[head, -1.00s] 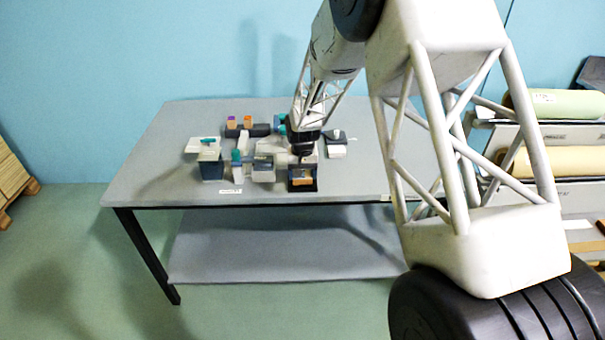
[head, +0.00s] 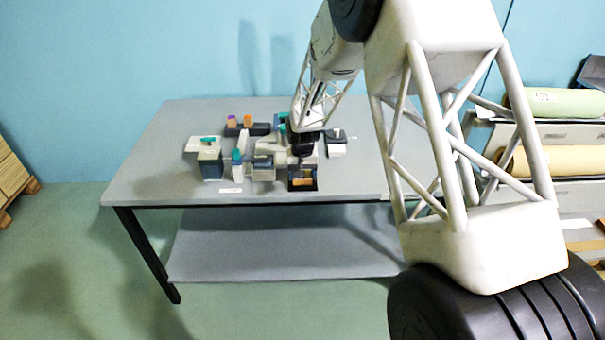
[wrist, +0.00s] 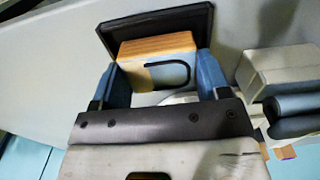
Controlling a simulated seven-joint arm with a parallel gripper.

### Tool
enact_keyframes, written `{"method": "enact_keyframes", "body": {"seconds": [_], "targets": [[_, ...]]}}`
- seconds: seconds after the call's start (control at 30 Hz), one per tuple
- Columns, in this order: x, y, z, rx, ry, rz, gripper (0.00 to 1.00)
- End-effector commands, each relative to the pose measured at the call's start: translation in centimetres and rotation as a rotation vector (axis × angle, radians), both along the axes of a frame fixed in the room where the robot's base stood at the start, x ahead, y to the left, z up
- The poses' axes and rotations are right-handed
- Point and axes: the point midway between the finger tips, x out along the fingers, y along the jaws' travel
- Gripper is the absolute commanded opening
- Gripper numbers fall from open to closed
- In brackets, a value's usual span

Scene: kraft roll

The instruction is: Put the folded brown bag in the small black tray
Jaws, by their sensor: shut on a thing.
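The folded brown bag (wrist: 155,47) has a tan top, a pale blue-grey face and a dark loop in the wrist view. My gripper (wrist: 161,66) has its two blue fingers shut on it, one at each side. The small black tray (wrist: 197,20) lies beyond and under the bag, and its far rim shows. In the head view the bag (head: 302,182) appears within the outline of the black tray (head: 315,186) near the table's front edge. My gripper (head: 303,148) is just above and behind it. Whether the bag touches the tray floor cannot be told.
A pale box (wrist: 275,70) and dark grey rolls (wrist: 297,112) stand close to the right finger in the wrist view. In the head view, several boxes and blocks crowd the table left of the tray. The grey table (head: 370,180) is clear to the right.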

Motion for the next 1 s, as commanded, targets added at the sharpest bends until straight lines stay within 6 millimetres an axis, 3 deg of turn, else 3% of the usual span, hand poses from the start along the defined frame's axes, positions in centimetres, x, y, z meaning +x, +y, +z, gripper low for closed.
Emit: {"method": "enact_keyframes", "body": {"seconds": [0.73, 0.77, 0.93, 1.0], "targets": [[0.01, 0.0, -0.63, 0.0, 0.0, 0.0, 0.47], [0.01, 0.0, -0.62, 0.0, 0.0, 0.0, 0.72], [0.0, 0.0, -0.62, 0.0, 0.0, 0.0, 0.98], [0.0, 0.0, -0.62, 0.0, 0.0, 0.0, 0.99]]}}
